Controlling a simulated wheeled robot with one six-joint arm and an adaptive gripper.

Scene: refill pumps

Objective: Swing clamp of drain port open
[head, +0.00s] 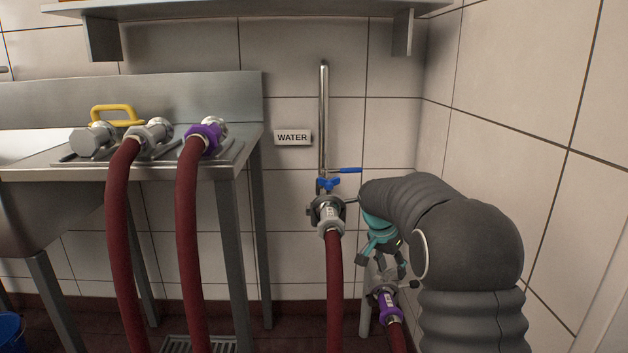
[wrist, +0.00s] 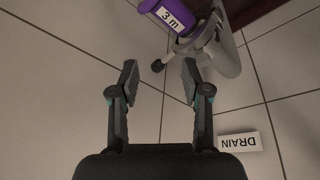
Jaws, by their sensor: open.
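The drain port (head: 366,312) is a pale pipe low on the back wall at the right; its grey end shows at the top of the wrist view (wrist: 225,55). A metal clamp (head: 382,284) sits around its joint with a red hose that has a purple collar (head: 390,307), marked "3 m" in the wrist view (wrist: 168,18). A dark knob (wrist: 158,66) on the clamp shows just beyond my fingertips. My gripper (wrist: 160,78) is open and empty, with its fingers either side of the knob in the picture. Whether they touch it I cannot tell. My arm hides part of the port in the head view.
A second red hose (head: 334,280) hangs from the water port (head: 327,210), left of my gripper, with blue valve handles (head: 349,170) above. A DRAIN sign (wrist: 240,142) is on the wall. The side wall is close on the right.

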